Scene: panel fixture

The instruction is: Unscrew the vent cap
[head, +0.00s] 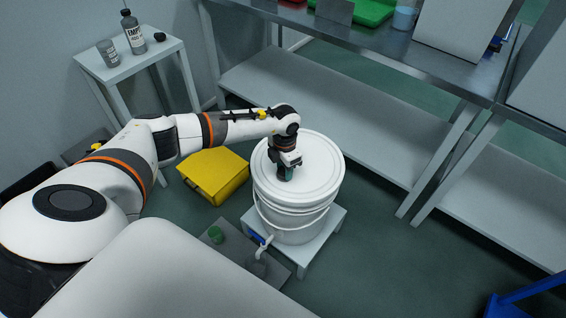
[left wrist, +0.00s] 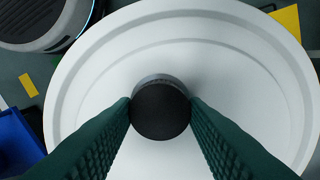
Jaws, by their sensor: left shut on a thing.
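A white bucket (head: 295,212) with a white lid (head: 320,165) stands on a small white stool. The vent cap (left wrist: 160,108) is a round black cap with a ridged grey edge on the lid, seen in the left wrist view. My left gripper (head: 286,175) reaches down onto the lid from the left. Its two green fingers stand on either side of the cap and touch it; the left wrist view shows the gripper (left wrist: 160,108) shut on it. In the head view the gripper hides the cap. My right gripper is not in view.
A yellow case (head: 213,175) lies on the floor left of the bucket. A side table (head: 110,68) with bottles stands at back left. A metal bench (head: 350,115) with a lower shelf stands behind and right.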

